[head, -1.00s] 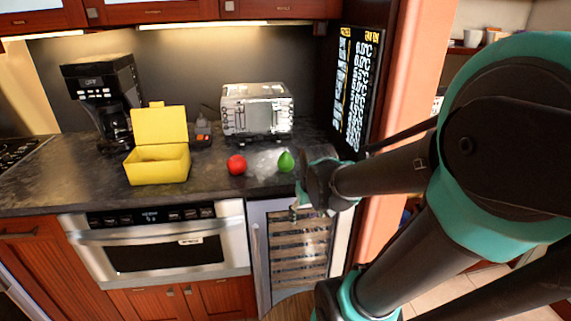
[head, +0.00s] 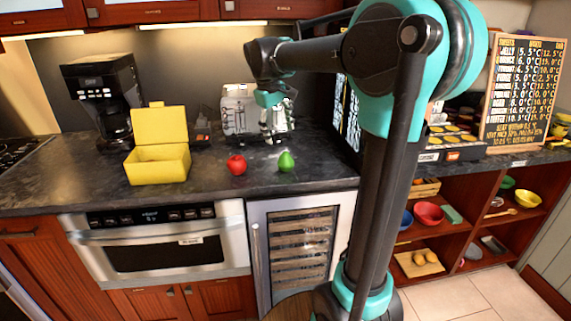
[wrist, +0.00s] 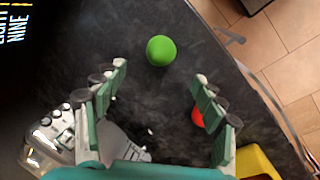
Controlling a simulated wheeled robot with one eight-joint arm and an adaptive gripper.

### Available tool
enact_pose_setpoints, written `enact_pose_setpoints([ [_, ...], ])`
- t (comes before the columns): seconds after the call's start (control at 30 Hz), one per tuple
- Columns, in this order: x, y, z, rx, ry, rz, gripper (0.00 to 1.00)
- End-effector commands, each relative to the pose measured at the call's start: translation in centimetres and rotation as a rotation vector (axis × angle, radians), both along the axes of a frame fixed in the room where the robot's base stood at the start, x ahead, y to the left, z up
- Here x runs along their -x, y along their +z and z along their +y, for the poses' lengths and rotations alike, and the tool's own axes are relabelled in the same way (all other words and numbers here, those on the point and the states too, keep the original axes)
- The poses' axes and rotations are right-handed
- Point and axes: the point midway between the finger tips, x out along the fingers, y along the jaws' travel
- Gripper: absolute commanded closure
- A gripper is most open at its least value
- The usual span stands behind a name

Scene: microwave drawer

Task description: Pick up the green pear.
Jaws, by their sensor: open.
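The green pear (head: 286,161) stands on the dark countertop, to the right of a red apple (head: 236,165). In the wrist view the pear (wrist: 161,50) lies beyond the fingertips, roughly centred between them and apart from both. My gripper (head: 271,134) hangs above the counter, a little above and left of the pear in the head view, in front of the toaster. In the wrist view my gripper (wrist: 160,82) is open and empty, with its two fingers wide apart. The apple is partly hidden by the right finger there.
A yellow open box (head: 157,164) stands left of the apple. A silver toaster (head: 238,112) stands behind, partly covered by my gripper. A coffee maker (head: 101,95) is at the back left. The counter around the pear is clear.

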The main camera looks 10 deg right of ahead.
Motion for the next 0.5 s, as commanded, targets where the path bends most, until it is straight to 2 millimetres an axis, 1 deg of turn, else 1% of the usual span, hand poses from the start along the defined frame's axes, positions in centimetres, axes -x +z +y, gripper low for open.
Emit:
enact_pose_setpoints([
  [0.03, -0.2, -1.1, -0.2, 0.0, -0.001, 0.0, 0.3],
  [0.1, -0.4, -2.4, -0.5, 0.0, -0.002, 0.0, 0.3],
  [0.3, -0.8, -5.9, -1.3, 0.0, -0.002, 0.0, 0.3],
  [0.4, -1.0, -6.9, -1.5, -0.001, -0.001, -0.001, 0.3],
  [0.5, -1.0, -7.4, -1.6, -0.001, -0.001, -0.001, 0.3],
])
